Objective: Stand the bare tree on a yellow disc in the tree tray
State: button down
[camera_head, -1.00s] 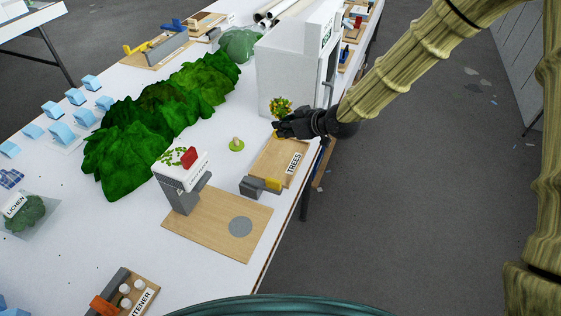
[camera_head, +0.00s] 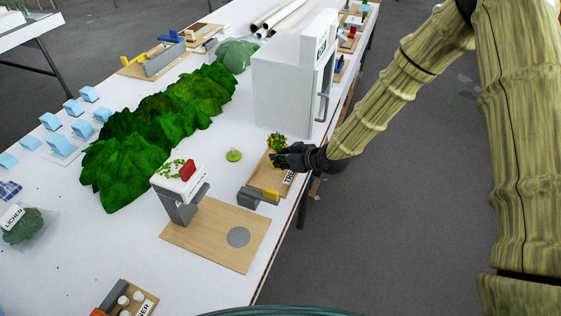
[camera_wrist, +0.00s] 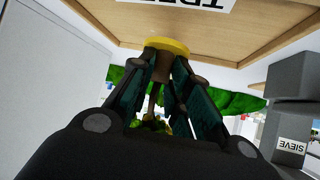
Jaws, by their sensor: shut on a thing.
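My gripper (camera_head: 283,159) is shut on the brown trunk (camera_wrist: 161,68) of a small tree over the wooden tree tray (camera_head: 259,181). The tree has yellow-green foliage (camera_head: 277,141) above the fingers and looks upright. The wrist view is upside down: the trunk's thick base meets or nearly meets a yellow disc (camera_wrist: 167,45) at the tray (camera_wrist: 262,28). I cannot tell whether they touch. The foliage shows between the fingers (camera_wrist: 152,123). In the head view my gripper hides the trunk, the disc and part of the TREES label.
A white cabinet (camera_head: 280,90) stands behind the gripper. A green disc with a knob (camera_head: 234,155) lies left of the tray. A grey-posted stand (camera_head: 179,207) is nearer, on a wooden board (camera_head: 205,237).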

jog(key=shift+f, duration=1.05)
jog(key=shift+f, duration=0.15)
jog(key=c, duration=1.3)
grip_release()
jog(key=shift+c, duration=0.2)
jog(key=shift+r, duration=0.2)
jog(key=b+v, duration=0.1)
jog(key=v, duration=1.1)
jog(key=shift+b, duration=0.35)
